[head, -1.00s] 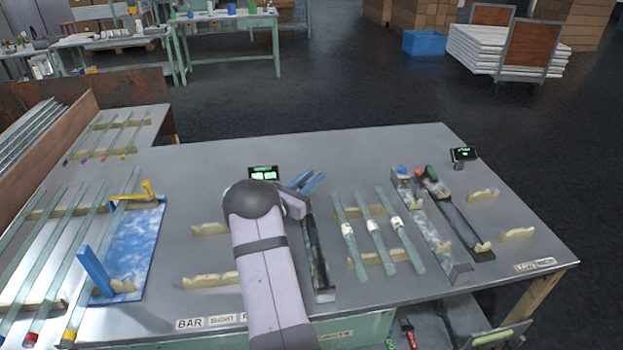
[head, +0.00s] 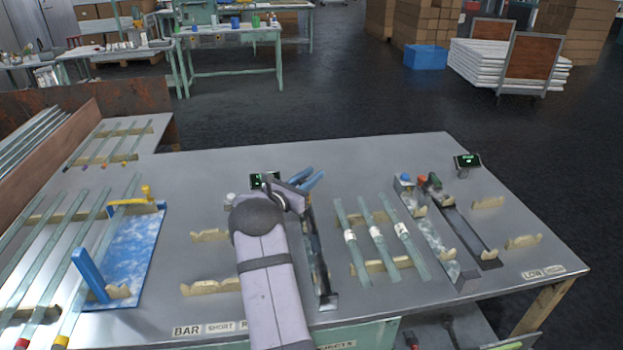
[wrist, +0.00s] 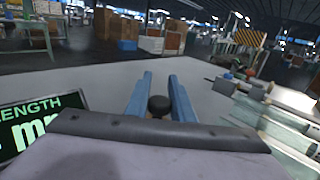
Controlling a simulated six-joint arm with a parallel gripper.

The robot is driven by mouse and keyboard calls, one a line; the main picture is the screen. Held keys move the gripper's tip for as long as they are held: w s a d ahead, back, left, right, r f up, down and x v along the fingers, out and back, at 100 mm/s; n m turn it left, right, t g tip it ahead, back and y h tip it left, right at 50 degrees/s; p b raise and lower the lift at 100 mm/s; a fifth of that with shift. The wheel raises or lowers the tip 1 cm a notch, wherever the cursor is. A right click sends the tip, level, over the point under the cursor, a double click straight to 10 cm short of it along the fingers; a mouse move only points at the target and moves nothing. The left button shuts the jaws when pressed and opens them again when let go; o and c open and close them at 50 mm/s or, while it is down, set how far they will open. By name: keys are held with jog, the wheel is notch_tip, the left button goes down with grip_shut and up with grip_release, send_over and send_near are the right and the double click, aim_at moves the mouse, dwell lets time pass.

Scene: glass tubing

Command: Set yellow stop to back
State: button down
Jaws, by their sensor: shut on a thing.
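The yellow stop (head: 146,194) stands at the far edge of the blue cloud-patterned board (head: 128,245), on the left of the bench in the head view. A glass tube lies along the board beside it. My gripper (head: 314,178) is well to the right of it, over the far end of a dark narrow rail (head: 319,265). In the wrist view its two blue fingers (wrist: 159,92) are either side of a dark round knob (wrist: 159,104) and shut on it. What the knob is fixed to is hidden by my wrist.
A length display (wrist: 40,125) stands close left of my gripper. Three short labelled tubes (head: 376,236) lie on holders to the right, then two more rails (head: 470,235). A blue upright (head: 90,272) rises from the board's near end. The bench's far middle is clear.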

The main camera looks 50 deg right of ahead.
aim_at(300, 183)
jog(key=c, duration=1.7)
grip_release()
jog(key=shift+w+r, duration=0.15)
jog(key=shift+w, duration=0.05)
jog(key=shift+o, duration=0.6)
jog(key=shift+d, duration=0.15)
jog(key=shift+a+b, duration=0.6)
jog(key=shift+a, duration=3.1)
